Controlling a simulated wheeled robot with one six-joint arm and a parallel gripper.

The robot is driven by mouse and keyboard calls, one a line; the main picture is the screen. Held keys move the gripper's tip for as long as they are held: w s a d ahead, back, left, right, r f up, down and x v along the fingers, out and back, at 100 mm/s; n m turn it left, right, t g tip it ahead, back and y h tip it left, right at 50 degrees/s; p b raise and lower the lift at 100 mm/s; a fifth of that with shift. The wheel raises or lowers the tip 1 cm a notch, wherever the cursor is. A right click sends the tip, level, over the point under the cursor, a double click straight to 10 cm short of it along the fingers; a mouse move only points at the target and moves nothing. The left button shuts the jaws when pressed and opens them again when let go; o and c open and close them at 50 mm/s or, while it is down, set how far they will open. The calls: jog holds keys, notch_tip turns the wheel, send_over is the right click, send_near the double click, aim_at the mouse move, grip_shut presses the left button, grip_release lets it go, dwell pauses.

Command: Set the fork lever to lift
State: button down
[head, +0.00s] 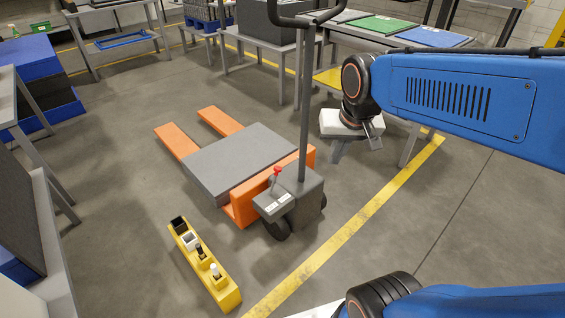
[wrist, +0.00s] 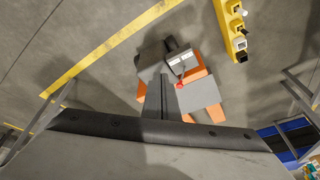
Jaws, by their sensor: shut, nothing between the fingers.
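The fork lever (head: 277,170) has a red knob and stands on the grey control box (head: 285,196) at the front of the orange pallet truck (head: 240,208). The lever's red knob also shows in the wrist view (wrist: 180,86). I cannot tell its exact setting. The orange forks (head: 178,140) are low, close to the floor, under a grey slab (head: 238,160). My gripper (head: 339,152) is shut and empty. It hangs in the air right of the tiller post, apart from the lever.
The tall tiller (head: 304,95) rises between my gripper and the lever in the head view. A yellow rack (head: 222,284) with several small items stands on the floor at the front left. Tables (head: 270,45) line the back.

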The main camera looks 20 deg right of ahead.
jog(key=w+f+m+g, duration=0.1)
jog(key=w+f+m, duration=0.15)
jog(key=w, duration=0.55)
jog(key=w+f+m, duration=0.2)
jog(key=w+f, duration=0.1)
jog(key=w, duration=0.6)
jog(key=w+a+f+m+g, duration=0.1)
jog(key=w+a+f+m, duration=0.1)
jog(key=w+f, duration=1.1)
jog(key=shift+w+m+g, duration=0.4)
jog(key=shift+w+m, duration=0.45)
jog(key=shift+w, duration=0.3)
notch_tip(320, 180, down, 9)
jog(key=s+a, duration=0.1)
jog(key=a, duration=0.1)
jog(key=shift+s+a, duration=0.2)
jog(key=shift+a, duration=0.15)
